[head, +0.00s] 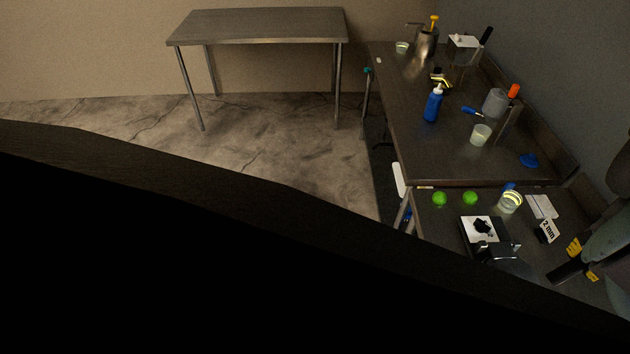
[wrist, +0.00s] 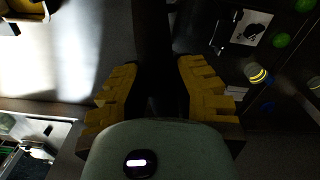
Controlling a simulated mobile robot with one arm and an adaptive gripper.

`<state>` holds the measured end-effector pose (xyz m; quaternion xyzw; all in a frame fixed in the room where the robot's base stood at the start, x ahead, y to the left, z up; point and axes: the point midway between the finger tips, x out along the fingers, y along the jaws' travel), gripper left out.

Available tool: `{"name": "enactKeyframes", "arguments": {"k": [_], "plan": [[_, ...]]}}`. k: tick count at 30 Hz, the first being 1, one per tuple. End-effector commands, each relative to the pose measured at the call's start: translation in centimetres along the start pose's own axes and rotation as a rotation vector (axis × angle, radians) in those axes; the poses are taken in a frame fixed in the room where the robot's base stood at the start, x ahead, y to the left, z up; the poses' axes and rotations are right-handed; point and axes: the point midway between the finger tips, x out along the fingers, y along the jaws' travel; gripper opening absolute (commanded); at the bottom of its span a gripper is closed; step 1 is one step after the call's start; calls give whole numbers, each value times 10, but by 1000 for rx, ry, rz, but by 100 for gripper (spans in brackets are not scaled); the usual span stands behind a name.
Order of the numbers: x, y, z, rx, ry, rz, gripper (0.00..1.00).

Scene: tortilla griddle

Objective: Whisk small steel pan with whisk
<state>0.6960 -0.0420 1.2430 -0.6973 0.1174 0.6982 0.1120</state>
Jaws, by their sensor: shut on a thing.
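My gripper (head: 582,262) is at the right edge of the head view, above the near counter. In the wrist view its yellow-padded fingers (wrist: 165,88) are closed around a dark bar-like handle (wrist: 153,35). The handle (head: 563,273) points left in the head view, towards a dark round shape (head: 516,268) beside the small burner. I cannot tell whether this handle belongs to the whisk or to a pan. No whisk wires can be made out, and the small steel pan cannot be clearly identified.
A white-topped burner (head: 479,229) stands on the near counter (head: 446,226). The back counter (head: 412,118) holds a blue bottle (head: 433,104) and several containers. Black hides the lower left.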

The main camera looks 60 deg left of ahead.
Motion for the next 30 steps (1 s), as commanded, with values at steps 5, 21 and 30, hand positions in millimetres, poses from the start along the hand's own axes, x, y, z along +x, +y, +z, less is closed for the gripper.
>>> {"name": "enactKeyframes", "arguments": {"k": [5, 21, 30], "plan": [[-6, -7, -2, -19, -1, 1, 0], [-33, -20, -13, -62, 0, -11, 0], [-44, -21, -17, -73, 0, -4, 0]]}}
